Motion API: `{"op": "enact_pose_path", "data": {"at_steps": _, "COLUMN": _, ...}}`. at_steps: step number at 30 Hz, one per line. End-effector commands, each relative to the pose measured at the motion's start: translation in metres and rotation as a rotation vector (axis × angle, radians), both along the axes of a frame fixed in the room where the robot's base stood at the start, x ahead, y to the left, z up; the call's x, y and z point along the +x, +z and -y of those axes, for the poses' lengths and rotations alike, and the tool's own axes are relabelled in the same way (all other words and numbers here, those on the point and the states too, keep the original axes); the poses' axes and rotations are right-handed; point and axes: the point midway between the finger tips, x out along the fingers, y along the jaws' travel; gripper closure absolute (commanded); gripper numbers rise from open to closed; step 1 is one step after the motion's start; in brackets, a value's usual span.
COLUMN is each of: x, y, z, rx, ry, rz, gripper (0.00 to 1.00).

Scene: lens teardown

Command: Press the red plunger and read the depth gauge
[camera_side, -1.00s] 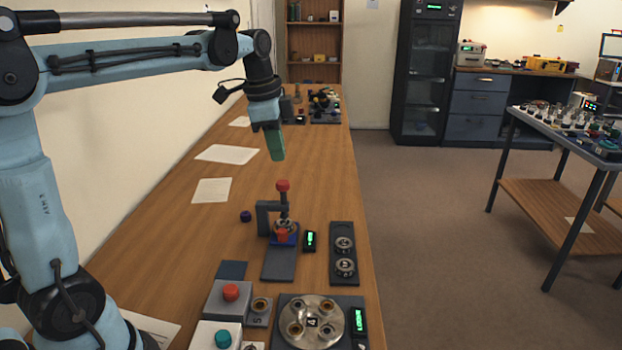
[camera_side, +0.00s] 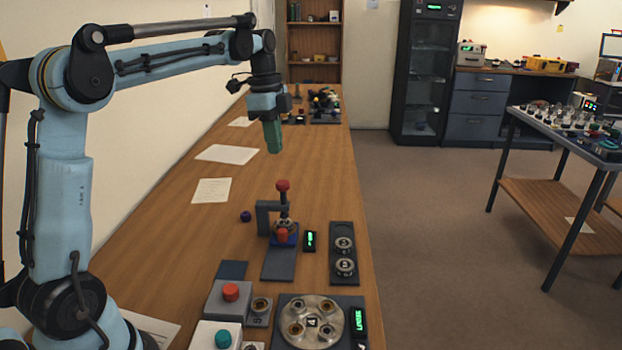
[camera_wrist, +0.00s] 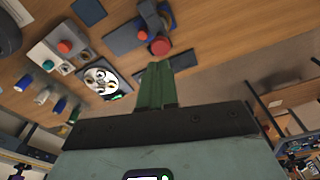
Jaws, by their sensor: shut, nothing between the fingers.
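The red plunger (camera_side: 283,186) tops a dark upright press stand (camera_side: 264,218) on the wooden bench. Below its stem, a red-and-blue piece (camera_side: 283,236) sits on the stand's base. The small depth gauge (camera_side: 309,240) with a green display stands just right of the press; its reading is too small to make out. My gripper (camera_side: 274,150) has green fingers, shut and empty, pointing down above and beyond the plunger, apart from it. In the wrist view, my gripper (camera_wrist: 157,68) points toward the press, with the red plunger (camera_wrist: 160,47) just past the fingertips.
A dark tray with two round parts (camera_side: 344,255) lies right of the press. Nearer stand a round metal carousel (camera_side: 312,318) with a green display, a red-button box (camera_side: 231,293) and a teal-button box (camera_side: 222,338). Paper sheets and a small purple knob (camera_side: 246,216) lie left.

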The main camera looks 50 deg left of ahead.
Motion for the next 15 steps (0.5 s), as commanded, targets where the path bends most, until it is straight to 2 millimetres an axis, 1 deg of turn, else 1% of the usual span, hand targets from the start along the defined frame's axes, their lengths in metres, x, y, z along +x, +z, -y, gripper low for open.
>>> {"op": "enact_pose_path", "data": {"at_steps": 9, "x": 0.002, "y": -0.036, "z": 0.003, "rx": 0.000, "ry": 0.000, "rz": 0.001, "gripper": 1.00}}
{"op": "enact_pose_path", "data": {"at_steps": 15, "x": 0.003, "y": -0.055, "z": 0.005, "rx": 0.000, "ry": -0.001, "rz": 0.002, "gripper": 1.00}}
